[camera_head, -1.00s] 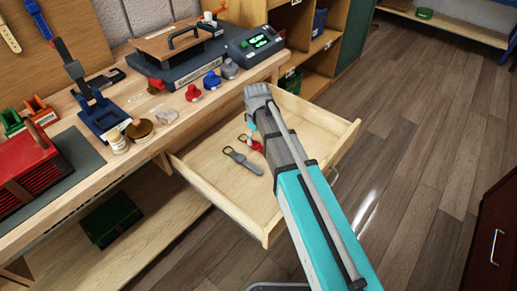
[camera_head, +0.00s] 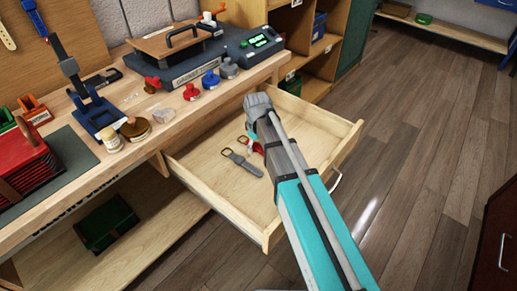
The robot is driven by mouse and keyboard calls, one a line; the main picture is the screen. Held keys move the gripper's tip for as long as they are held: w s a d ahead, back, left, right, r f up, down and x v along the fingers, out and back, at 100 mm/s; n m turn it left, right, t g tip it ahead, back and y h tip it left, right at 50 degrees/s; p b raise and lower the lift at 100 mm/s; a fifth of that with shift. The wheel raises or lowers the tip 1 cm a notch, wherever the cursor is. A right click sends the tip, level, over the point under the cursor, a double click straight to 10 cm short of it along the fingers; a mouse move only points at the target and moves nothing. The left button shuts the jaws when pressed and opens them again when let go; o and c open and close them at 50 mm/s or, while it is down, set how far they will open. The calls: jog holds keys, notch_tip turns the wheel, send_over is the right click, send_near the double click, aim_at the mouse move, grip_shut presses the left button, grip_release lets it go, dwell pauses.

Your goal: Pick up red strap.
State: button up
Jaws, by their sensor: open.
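The red strap (camera_head: 257,149) lies in the open wooden drawer (camera_head: 210,157). Only a small piece of it shows, and my arm covers the rest. A dark buckle shows at its left end. My gripper (camera_head: 250,131) is low over the drawer, close to the strap. It is mostly hidden behind my wrist, and only a small part shows. I see nothing held in it, and I cannot tell whether it touches the strap. A grey strap (camera_head: 244,164) with a buckle lies just left of and in front of the red one.
The drawer's walls and front panel (camera_head: 310,185) surround both straps. The drawer's front left floor is clear.

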jog(key=c, duration=1.2)
jog(key=shift+r, duration=0.15)
jog(key=shift+c, duration=0.2)
jog(key=shift+r+p, duration=1)
jog(key=shift+p, duration=0.1)
jog(key=s+d+r+p, duration=0.1)
jog(key=s+r+p, duration=0.9)
jog(key=s, duration=0.4)
jog(key=shift+d+r+p, duration=0.4)
